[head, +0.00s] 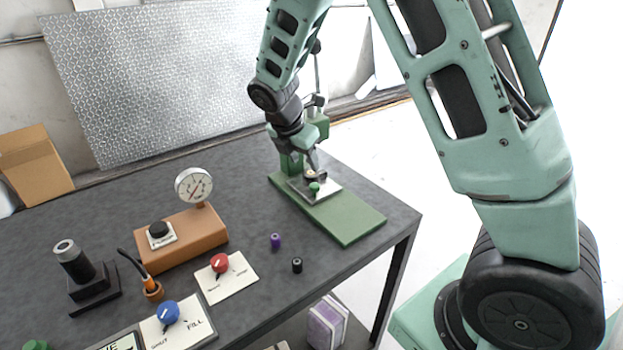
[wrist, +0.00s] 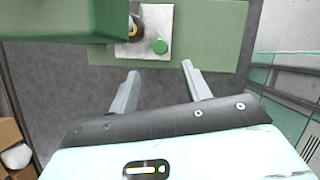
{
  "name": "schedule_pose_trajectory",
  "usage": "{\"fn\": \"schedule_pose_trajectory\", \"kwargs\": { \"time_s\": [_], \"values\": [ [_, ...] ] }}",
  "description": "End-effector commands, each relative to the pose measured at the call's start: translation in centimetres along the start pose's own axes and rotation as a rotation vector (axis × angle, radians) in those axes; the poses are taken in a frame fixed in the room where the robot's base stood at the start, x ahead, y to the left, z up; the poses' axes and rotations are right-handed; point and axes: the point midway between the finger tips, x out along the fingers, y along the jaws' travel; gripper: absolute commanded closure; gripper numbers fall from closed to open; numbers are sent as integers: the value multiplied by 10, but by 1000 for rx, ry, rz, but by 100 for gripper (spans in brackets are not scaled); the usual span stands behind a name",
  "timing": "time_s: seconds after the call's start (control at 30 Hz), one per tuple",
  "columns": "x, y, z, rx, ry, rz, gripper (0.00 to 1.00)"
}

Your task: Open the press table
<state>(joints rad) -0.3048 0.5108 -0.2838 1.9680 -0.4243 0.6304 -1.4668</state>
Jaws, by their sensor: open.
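The press stands at the right end of the dark table, with a long green base (head: 350,221); the base also shows in the wrist view (wrist: 212,45). A silver plate (head: 328,193), likely the press table, lies on the base and carries a small green knob (head: 314,187). In the wrist view the knob (wrist: 160,46) sits near the plate's (wrist: 168,15) edge. A dark part with a yellow ring (wrist: 136,30) is on the plate, partly hidden by a green block. My gripper (wrist: 160,71) is open and empty, its fingertips just short of the knob and apart from it.
The green press column (head: 292,163) rises close to my gripper. An orange gauge box (head: 180,240), a red-knob panel (head: 228,278), a blue-knob panel (head: 180,325), a purple piece (head: 275,241) and a black piece (head: 297,265) stand nearer on the table.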

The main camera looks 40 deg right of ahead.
Motion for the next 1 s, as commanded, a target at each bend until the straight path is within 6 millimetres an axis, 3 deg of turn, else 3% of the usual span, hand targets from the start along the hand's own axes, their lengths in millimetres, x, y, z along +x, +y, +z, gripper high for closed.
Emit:
{"fn": "schedule_pose_trajectory", "kwargs": {
  "time_s": [0.2, 0.43, 0.6, 0.9, 0.93, 1.0],
  "values": [
    [46, -1, 0, -1, 0, -5, 52],
    [82, -1, 0, 0, 0, -3, 52],
    [94, 0, 0, 1, 1, 1, 52],
    [97, 0, 0, 1, 1, 2, 52],
    [96, 0, 0, 1, 1, 2, 55],
    [96, 0, 0, 1, 1, 2, 74]
  ]
}}
